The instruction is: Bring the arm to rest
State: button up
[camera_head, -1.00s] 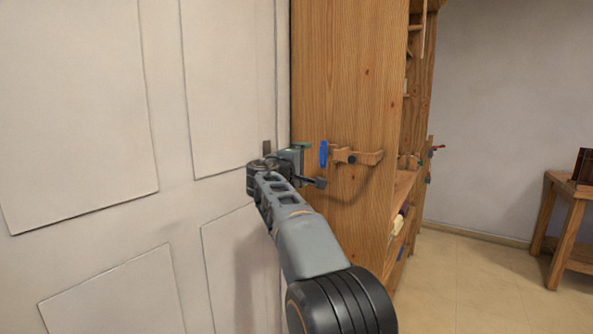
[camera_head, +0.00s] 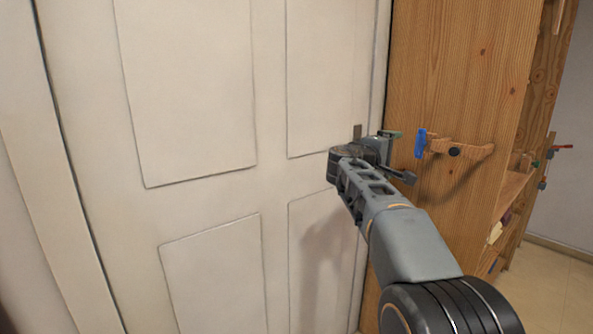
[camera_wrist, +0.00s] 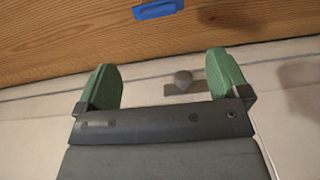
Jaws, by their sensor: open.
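My arm reaches out from the lower right of the head view, its gripper (camera_head: 392,152) up close to the white door (camera_head: 195,90) beside its edge. In the wrist view the two green fingers stand wide apart, with nothing held between them (camera_wrist: 163,80). A dark knob on a plate (camera_wrist: 185,87) shows on the door beyond the gap between the fingers. The plate's upper part (camera_head: 357,130) shows just above my gripper in the head view. I cannot tell whether the gripper touches the door.
A tall wooden cabinet (camera_head: 450,60) stands right of the door. A wooden clamp (camera_head: 470,149) with a blue end sits on its side, close right of my gripper; the blue piece also shows in the wrist view (camera_wrist: 158,9). Open floor (camera_head: 548,285) lies at the far right.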

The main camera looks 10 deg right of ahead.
jog(key=s+a+f+m+g+y+p, duration=0.2)
jog(key=s+a+y+p, duration=0.6)
jog(key=s+p, duration=0.4)
jog(key=s+a+f+m+g+y+p, duration=0.2)
jog(key=s+a+f+y+p, duration=0.3)
jog(key=s, duration=1)
jog(key=a+m+y+p, duration=0.1)
jog(key=a+y+p, duration=0.2)
jog(key=a+p, duration=0.2)
jog(key=shift+a+f+g+p, duration=0.2)
jog(key=shift+a+g+p, duration=0.2)
jog(key=shift+p, duration=0.85)
